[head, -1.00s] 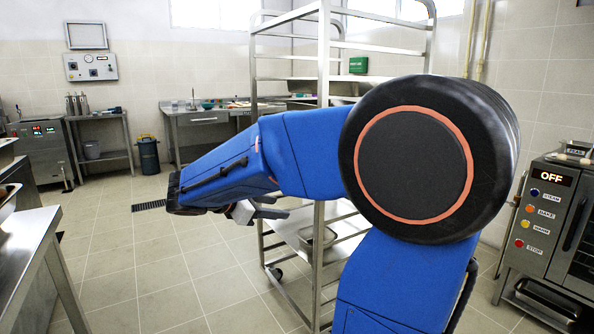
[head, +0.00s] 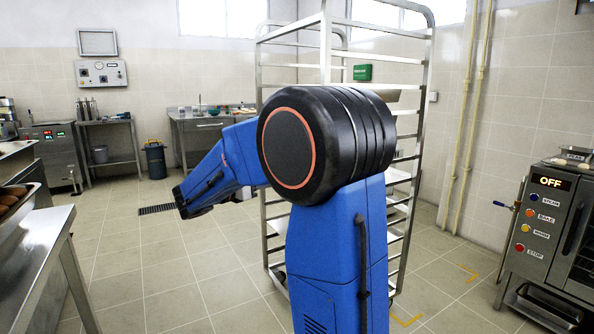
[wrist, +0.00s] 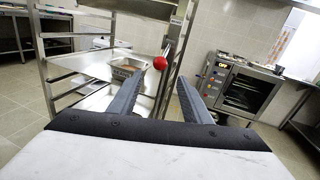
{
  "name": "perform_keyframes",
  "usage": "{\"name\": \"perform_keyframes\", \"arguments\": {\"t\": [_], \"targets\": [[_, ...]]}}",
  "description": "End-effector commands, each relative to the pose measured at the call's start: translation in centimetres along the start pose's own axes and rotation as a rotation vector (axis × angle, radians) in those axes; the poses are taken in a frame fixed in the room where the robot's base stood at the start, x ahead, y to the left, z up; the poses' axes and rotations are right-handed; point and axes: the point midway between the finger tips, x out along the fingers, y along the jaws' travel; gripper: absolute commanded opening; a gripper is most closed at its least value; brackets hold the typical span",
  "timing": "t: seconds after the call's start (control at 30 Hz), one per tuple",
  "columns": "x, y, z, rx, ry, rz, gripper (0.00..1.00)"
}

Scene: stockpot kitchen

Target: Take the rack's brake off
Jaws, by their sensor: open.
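The rack (head: 327,60) is a tall steel frame with several rungs, standing upright behind my arm in the head view, which hides part of it. In the wrist view the rack's post (wrist: 42,60) and shelves show ahead and to the left. A red ball knob (wrist: 160,63) shows just beyond my fingertips, in front of the rack; I cannot tell whether it is the brake's handle. My gripper (wrist: 160,82) is open and empty, its fingers to either side below the knob, apart from it. In the head view my arm hides the gripper.
A metal pan (wrist: 128,70) sits on a rack shelf. An oven (head: 560,225) reading OFF stands at the right. A steel table (head: 30,245) with a tray is at the near left. A sink counter (head: 205,125) and blue bin (head: 155,160) stand behind. Floor at left is clear.

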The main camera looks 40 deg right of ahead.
Motion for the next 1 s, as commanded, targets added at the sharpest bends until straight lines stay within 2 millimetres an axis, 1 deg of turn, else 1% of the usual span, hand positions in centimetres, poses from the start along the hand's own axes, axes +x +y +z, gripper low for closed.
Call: {"name": "perform_keyframes", "arguments": {"t": [0.03,0.1,0.6,0.8,1.0], "targets": [[0.9,-0.1,0.0,0.000,0.001,-0.003,0.44],[2.0,-0.1,0.0,0.000,0.001,-0.004,0.44],[9.5,-0.1,-0.1,0.000,0.001,-0.002,0.44],[11.6,-0.1,-0.1,0.001,0.002,-0.002,0.44],[12.3,0.0,0.0,0.001,0.001,0.001,0.44]]}}
